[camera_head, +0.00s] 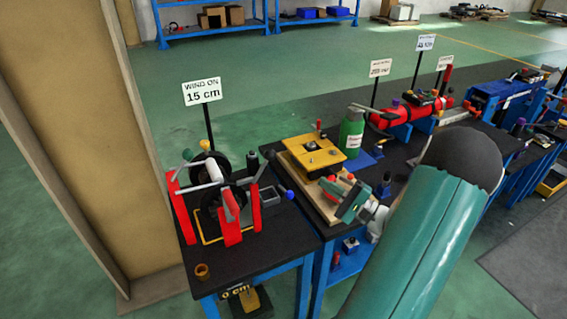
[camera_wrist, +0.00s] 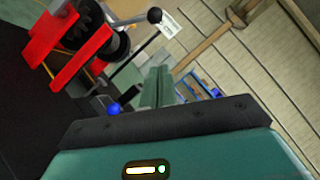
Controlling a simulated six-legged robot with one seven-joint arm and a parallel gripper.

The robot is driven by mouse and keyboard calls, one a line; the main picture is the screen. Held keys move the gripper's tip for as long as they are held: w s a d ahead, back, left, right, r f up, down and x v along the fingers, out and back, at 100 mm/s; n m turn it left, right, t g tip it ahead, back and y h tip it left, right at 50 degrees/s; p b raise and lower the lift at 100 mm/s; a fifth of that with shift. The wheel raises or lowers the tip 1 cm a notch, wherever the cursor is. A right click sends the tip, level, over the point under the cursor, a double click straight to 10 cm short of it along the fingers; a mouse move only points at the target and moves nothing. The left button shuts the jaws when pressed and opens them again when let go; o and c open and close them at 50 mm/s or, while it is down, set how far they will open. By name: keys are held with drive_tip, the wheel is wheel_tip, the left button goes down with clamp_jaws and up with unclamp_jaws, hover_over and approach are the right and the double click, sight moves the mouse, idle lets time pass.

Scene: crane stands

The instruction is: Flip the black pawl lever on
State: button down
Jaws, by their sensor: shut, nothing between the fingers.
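The winch has red side plates (camera_head: 229,226) and a dark drum, and stands on the near-left black-topped bench. A dark-tipped lever (camera_head: 267,156) rises at its right side; I cannot tell for sure that it is the pawl lever. In the wrist view the winch's red plates (camera_wrist: 72,62) are at upper left, with a black knob (camera_wrist: 154,16) on a grey rod beside them. My gripper (camera_wrist: 157,84) is shut and empty, its teal fingers to the right of the winch and apart from it. In the head view my gripper's teal hand (camera_head: 350,199) is right of the winch, above the neighbouring bench.
A blue-knobbed lever (camera_head: 286,193) sticks out at the winch's right. A sign reading "WIND ON 15 cm" (camera_head: 202,91) stands behind it. A tan panel (camera_head: 75,120) is close on the left. A yellow-topped device (camera_head: 313,155) and green bottle (camera_head: 351,133) stand on the neighbouring bench.

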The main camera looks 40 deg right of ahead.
drive_tip(key=s+a+r+x, duration=0.1)
drive_tip(key=a+x, duration=0.1)
drive_tip(key=x, duration=1.1)
drive_tip(key=shift+a+r, duration=0.15)
wheel_tip(320, 180, up, 4)
drive_tip(key=n+g+h, duration=0.1)
drive_tip(key=n+g, duration=0.4)
drive_tip(key=n, duration=0.3)
hover_over(263, 167)
drive_tip(key=s+a, duration=0.2)
drive_tip(key=shift+w+d+r, duration=0.15)
drive_tip(key=shift+w+r, duration=0.05)
drive_tip(key=shift+g, duration=0.4)
